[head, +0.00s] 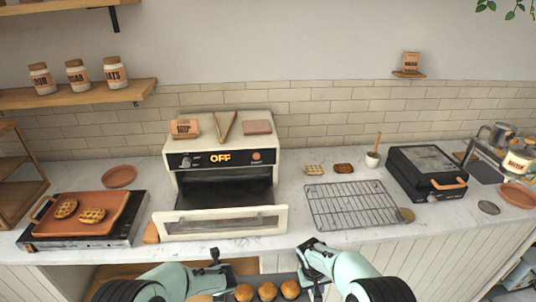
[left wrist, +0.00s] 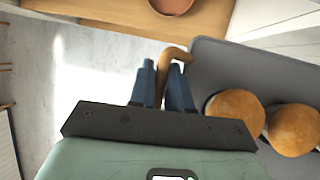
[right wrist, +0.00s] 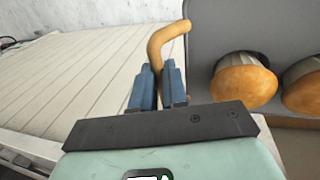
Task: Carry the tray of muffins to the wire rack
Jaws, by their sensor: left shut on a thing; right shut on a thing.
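The dark grey tray (left wrist: 220,65) carries a row of round golden muffins (head: 268,291) and shows at the bottom of the head view, low in front of the counter. My left gripper (left wrist: 162,68) is shut on the tan handle (left wrist: 175,55) at one end. My right gripper (right wrist: 158,70) is shut on the other tan handle (right wrist: 165,38). The muffins also show in the right wrist view (right wrist: 243,80). The wire rack (head: 352,204) lies empty on the counter, ahead and to the right of my grippers.
The oven (head: 222,160) stands on the counter with its door (head: 222,222) open and its display reading OFF. A waffle tray (head: 85,212) is at left, a dark press (head: 428,172) right of the rack. Two waffles (head: 343,168) and a small cup (head: 373,160) sit behind it.

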